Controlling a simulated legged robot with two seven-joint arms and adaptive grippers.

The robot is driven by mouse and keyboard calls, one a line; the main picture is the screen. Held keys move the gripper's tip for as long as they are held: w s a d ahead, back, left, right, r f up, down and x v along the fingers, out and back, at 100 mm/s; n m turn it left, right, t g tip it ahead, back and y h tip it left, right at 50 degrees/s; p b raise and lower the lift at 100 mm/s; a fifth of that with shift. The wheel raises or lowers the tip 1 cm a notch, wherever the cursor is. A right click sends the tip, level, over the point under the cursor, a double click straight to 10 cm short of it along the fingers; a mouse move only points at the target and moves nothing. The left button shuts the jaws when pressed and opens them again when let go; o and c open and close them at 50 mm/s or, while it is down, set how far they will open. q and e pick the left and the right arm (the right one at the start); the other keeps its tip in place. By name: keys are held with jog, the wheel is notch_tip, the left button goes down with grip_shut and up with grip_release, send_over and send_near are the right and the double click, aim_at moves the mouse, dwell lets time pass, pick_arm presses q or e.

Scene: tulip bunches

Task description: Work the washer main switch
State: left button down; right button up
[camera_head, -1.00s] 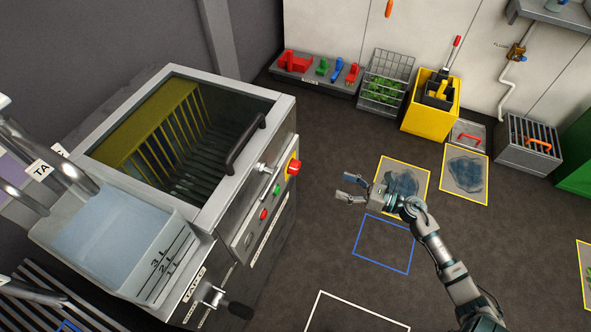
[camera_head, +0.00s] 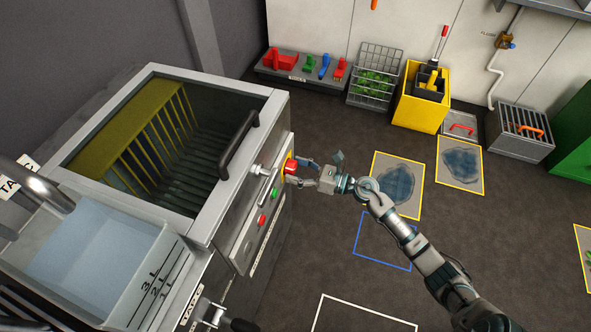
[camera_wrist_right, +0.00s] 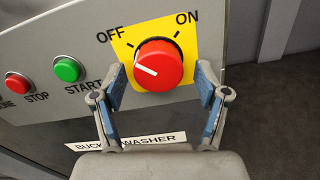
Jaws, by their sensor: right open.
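The washer's main switch is a red rotary knob (camera_wrist_right: 158,65) on a yellow plate (camera_wrist_right: 126,48) marked OFF at upper left and ON at upper right. Its white pointer line is turned to the left, toward the OFF side. In the head view the knob (camera_head: 291,166) sits at the far end of the washer's side panel. My right gripper (camera_head: 297,172) is open at the knob. In the wrist view its fingers (camera_wrist_right: 161,72) stand either side of the knob, with gaps visible; contact is not evident. My left gripper is not in view.
Green START (camera_wrist_right: 67,69) and red STOP (camera_wrist_right: 18,85) buttons sit left of the knob. A clear water container (camera_head: 100,265) stands at lower left. Floor right of the washer is mostly clear.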

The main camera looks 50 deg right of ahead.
jog(key=c, duration=1.2)
jog(key=shift+o, duration=0.2)
